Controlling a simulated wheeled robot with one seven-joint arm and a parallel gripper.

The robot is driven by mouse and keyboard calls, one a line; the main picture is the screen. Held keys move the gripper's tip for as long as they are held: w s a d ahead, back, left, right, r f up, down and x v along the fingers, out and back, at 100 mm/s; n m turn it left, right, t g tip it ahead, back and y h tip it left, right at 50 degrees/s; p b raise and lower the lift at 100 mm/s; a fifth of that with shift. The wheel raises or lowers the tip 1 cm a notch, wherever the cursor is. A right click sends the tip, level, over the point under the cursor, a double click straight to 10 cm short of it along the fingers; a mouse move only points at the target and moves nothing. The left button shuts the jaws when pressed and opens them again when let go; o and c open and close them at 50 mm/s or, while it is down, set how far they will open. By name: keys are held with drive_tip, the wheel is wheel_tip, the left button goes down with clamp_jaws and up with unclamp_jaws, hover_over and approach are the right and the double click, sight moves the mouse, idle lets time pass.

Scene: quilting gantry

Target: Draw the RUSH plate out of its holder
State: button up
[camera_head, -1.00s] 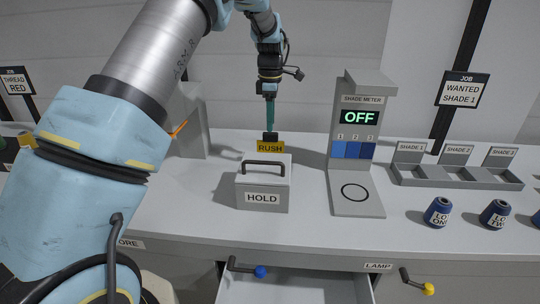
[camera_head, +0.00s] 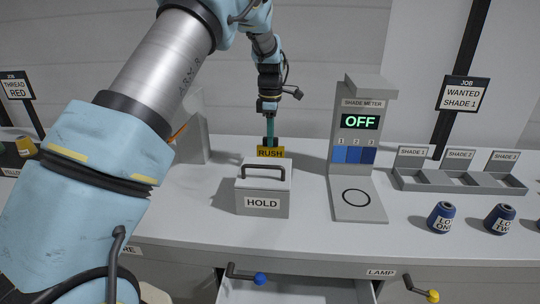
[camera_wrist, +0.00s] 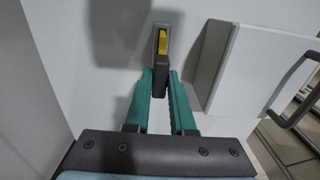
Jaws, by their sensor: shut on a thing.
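The RUSH plate (camera_head: 270,153) is yellow with black lettering and stands upright just behind the grey HOLD box (camera_head: 263,190). My gripper (camera_head: 269,143) comes down from above and is shut on the dark grip at the top of the plate. In the wrist view the teal fingers (camera_wrist: 160,92) meet at the dark grip, with the yellow plate (camera_wrist: 162,43) beyond it. A grey holder rim (camera_wrist: 163,28) shows around the yellow in the wrist view. The plate's lower part is hidden behind the box in the head view.
The shade meter (camera_head: 358,150), reading OFF, stands to the right. The HOLD box has a dark handle (camera_head: 263,167). Shade trays (camera_head: 455,178) and blue cones (camera_head: 441,217) are further right. An open drawer (camera_head: 300,292) juts out at the front.

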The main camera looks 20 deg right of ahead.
clamp_jaws()
drive_tip(key=shift+r, duration=0.1)
drive_tip(key=shift+r+p, duration=2)
drive_tip(key=shift+r, duration=0.55)
wheel_tip(320, 180, up, 7)
drive_tip(key=shift+p, duration=0.4)
idle(0.3)
